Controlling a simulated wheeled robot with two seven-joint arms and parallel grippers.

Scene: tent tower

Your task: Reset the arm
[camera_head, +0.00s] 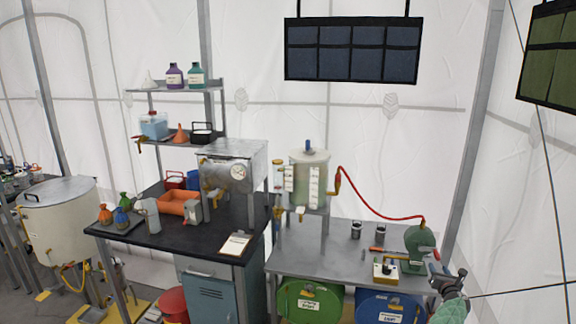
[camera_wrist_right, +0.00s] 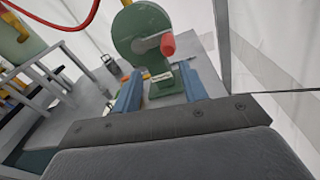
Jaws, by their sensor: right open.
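My right gripper (camera_head: 437,276) shows at the lower right of the head view, by the right end of the grey metal table (camera_head: 335,250). In the right wrist view its two blue fingers (camera_wrist_right: 160,92) stand apart with nothing held between them. Beyond the fingers is a green round machine with a red-handled crank (camera_wrist_right: 143,35). The same green machine (camera_head: 418,240) stands on the table's right end in the head view, just left of and behind the gripper. I cannot tell from the views whether the gripper touches the table edge. My left gripper is not in view.
A red hose (camera_head: 375,207) runs from the tank (camera_head: 309,175) to the green machine. A small box with a knob (camera_head: 385,273) and two dark cups stand on the metal table. Green (camera_head: 309,300) and blue (camera_head: 391,308) drums sit below. A black bench (camera_head: 165,235) is left.

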